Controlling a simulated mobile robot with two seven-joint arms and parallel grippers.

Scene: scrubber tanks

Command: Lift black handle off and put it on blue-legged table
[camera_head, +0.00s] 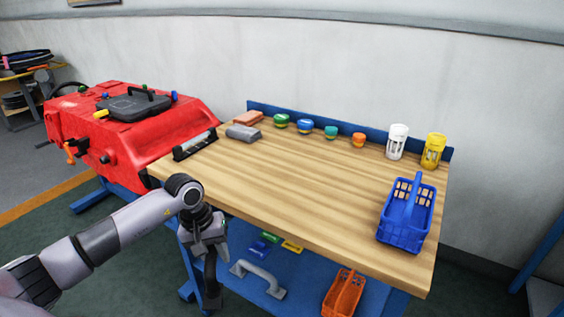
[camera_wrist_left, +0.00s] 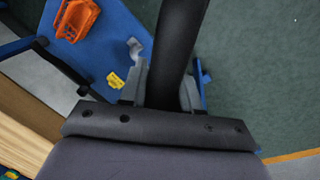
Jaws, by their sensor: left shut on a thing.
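My left gripper (camera_head: 208,244) points down in front of the left front part of the blue-legged table (camera_head: 290,185), below its wooden top. It is shut on a long black handle (camera_head: 212,286), which hangs down from the jaws. In the left wrist view the black handle (camera_wrist_left: 178,45) runs up between the two fingers of the gripper (camera_wrist_left: 162,95). Its far end is cut off there. My right gripper is not in view.
A blue basket (camera_head: 405,214), white and yellow canisters and several coloured pots line the tabletop's right and back. The middle is clear. A red scrubber tank (camera_head: 135,145) stands left. The lower blue shelf holds a grey handle (camera_head: 258,280) and an orange basket (camera_head: 343,293).

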